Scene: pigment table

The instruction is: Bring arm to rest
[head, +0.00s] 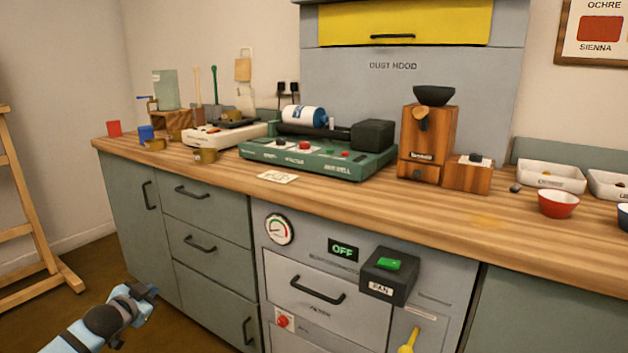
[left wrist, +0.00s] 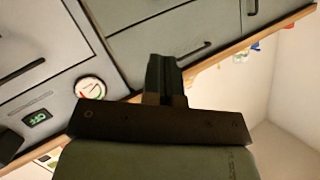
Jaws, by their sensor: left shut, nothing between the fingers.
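My left gripper (head: 146,291) is at the lower left of the head view, low in front of the cabinet drawers (head: 205,246) and below the worktop's height. It is shut and holds nothing. In the left wrist view the closed fingers (left wrist: 165,75) point toward the cabinet front, which appears tilted there. The fingers look apart from the drawers. My right gripper is in neither view.
The wooden worktop (head: 330,196) carries a green machine (head: 315,160), a wooden grinder (head: 427,140) and a red bowl (head: 558,204). A black fan switch box (head: 388,276) juts from the front. A wooden easel (head: 22,225) stands left. Floor before the drawers is open.

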